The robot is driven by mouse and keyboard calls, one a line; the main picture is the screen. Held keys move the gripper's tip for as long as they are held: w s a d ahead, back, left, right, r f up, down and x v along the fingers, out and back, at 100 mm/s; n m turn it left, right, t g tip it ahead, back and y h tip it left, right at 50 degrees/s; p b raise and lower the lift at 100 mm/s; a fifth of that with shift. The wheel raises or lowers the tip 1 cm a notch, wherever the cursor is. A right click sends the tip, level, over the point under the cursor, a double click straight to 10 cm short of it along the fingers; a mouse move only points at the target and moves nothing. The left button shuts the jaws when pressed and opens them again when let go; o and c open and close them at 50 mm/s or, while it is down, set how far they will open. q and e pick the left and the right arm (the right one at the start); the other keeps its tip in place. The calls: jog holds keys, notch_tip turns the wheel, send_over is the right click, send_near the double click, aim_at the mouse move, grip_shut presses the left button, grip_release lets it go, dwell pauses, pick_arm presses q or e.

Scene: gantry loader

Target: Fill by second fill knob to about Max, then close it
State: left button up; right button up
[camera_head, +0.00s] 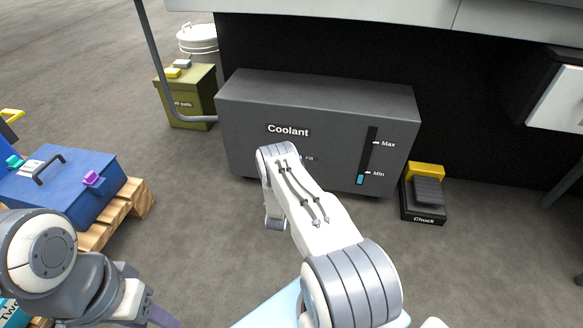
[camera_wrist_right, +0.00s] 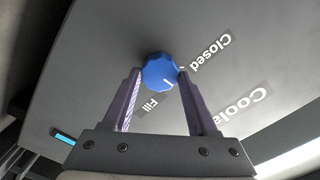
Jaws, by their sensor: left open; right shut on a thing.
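The dark grey Coolant tank (camera_head: 320,105) stands on the floor ahead. Its gauge (camera_head: 371,150) shows a short cyan column (camera_head: 360,180) at the bottom, just below the Min mark and far below Max. The cyan also shows in the right wrist view (camera_wrist_right: 65,137). My right gripper (camera_wrist_right: 160,82) is shut on a blue knob (camera_wrist_right: 159,70) on the tank front. My right arm hides the knob in the head view. My left gripper (camera_head: 160,318) is open and empty at the lower left, partly cut off.
A blue toolbox (camera_head: 65,190) sits on a wooden pallet (camera_head: 135,200) at the left. An olive bin (camera_head: 190,100) stands left of the tank. A pedal marked Chuck (camera_head: 424,195) is on the floor to its right. A grey pole (camera_head: 155,60) runs down near the bin.

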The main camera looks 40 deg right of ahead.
jog(key=shift+f+m+p, duration=0.2)
jog(key=shift+m+p, duration=1.6)
jog(key=shift+m, duration=3)
jog(key=o, duration=1.4)
jog(key=p+v, duration=0.5)
jog(key=v, duration=0.5)
jog(key=shift+s+a, duration=0.2)
jog(key=shift+s, duration=0.05)
